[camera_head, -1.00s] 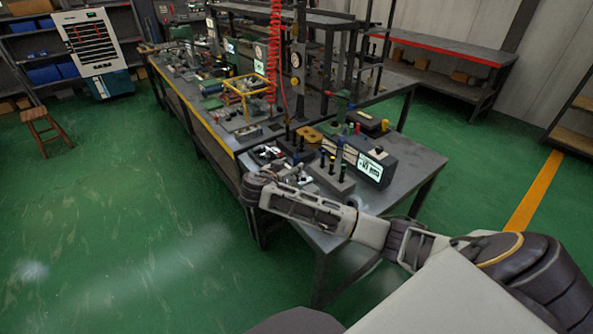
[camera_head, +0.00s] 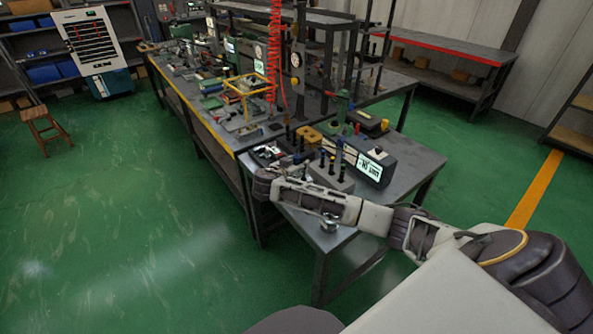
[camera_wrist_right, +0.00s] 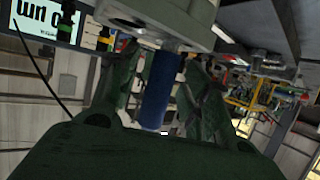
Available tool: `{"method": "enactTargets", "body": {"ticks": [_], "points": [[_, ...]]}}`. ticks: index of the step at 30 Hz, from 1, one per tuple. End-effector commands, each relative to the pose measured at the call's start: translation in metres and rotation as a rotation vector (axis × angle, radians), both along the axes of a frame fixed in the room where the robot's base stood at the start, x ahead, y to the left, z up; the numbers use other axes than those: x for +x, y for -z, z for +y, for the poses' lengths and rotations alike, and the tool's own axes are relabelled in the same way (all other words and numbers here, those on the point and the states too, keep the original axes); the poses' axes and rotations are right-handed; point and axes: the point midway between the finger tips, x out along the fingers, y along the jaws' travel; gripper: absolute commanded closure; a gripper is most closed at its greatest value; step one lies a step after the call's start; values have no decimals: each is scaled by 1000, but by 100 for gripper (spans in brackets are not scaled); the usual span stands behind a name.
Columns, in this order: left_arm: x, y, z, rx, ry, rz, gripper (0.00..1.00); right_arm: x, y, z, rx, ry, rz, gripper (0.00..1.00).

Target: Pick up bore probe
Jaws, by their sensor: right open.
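A slim probe with a blue handle (camera_wrist_right: 158,88) and a short silver shaft shows in the right wrist view. Its shaft meets a pale grey block (camera_wrist_right: 185,14), which has a dark hole beside it. My right gripper (camera_wrist_right: 160,68) is open, its dark green fingers on either side of the blue handle; I cannot tell whether they touch it. In the head view my right arm's far end (camera_head: 266,184) is at the bench's near left edge, and its fingers cannot be made out. A grey rack (camera_head: 330,176) with several dark-handled probes stands just behind the forearm. My left gripper is out of view.
A gauge box with a lit display (camera_head: 370,167) stands right of the rack. A green stand (camera_head: 343,104) and a yellow frame (camera_head: 250,88) are farther back. A small silver part (camera_head: 328,224) lies in front of my forearm. The bench's front right is clear.

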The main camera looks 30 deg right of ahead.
Motion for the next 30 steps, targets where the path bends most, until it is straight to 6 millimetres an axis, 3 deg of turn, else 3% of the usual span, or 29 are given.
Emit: {"method": "enactTargets", "body": {"ticks": [8,19,30], "points": [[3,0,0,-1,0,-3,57,0,0,0,0,0,0,52],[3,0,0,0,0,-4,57,0,0,1,1,0,1,100],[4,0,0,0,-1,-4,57,0,-2,0,1,-1,-1,100]]}}
